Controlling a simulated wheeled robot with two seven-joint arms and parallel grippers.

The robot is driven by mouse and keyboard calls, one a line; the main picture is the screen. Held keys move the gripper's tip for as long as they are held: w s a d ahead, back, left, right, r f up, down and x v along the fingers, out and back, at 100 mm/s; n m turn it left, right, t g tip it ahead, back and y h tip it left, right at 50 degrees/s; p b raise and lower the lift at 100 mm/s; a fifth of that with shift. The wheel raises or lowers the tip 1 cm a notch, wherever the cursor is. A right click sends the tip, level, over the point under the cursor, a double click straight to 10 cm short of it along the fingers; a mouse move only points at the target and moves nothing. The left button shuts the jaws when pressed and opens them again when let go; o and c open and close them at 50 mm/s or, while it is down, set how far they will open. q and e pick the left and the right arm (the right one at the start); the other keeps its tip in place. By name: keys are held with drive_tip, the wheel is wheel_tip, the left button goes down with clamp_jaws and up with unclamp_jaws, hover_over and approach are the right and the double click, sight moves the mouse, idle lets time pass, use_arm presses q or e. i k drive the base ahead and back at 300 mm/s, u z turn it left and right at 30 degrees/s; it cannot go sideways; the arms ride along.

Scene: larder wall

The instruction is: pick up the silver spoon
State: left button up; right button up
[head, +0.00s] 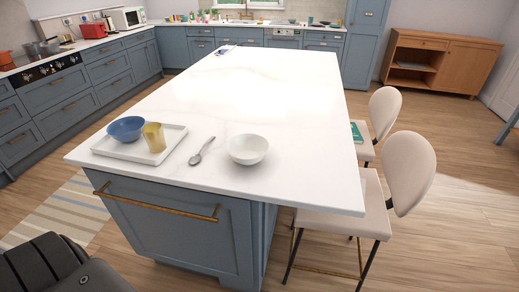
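The silver spoon (196,158) lies on the white top of the kitchen island (270,100), near its front edge. Its bowl end points toward the front left and its handle toward the back right. It lies between a white tray (122,153) on the left and a white bowl (248,149) on the right, apart from both. Neither my left nor my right gripper is in view.
A blue bowl (126,129) and a yellow cup (155,138) stand on the tray. Two pale chairs (408,172) (384,112) stand along the island's right side. The island top behind the spoon is mostly clear. Blue cabinets (60,98) line the left wall.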

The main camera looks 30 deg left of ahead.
sight(195, 160)
drive_tip(key=z, duration=0.3)
drive_tip(key=i, duration=0.85)
drive_tip(key=u, duration=2)
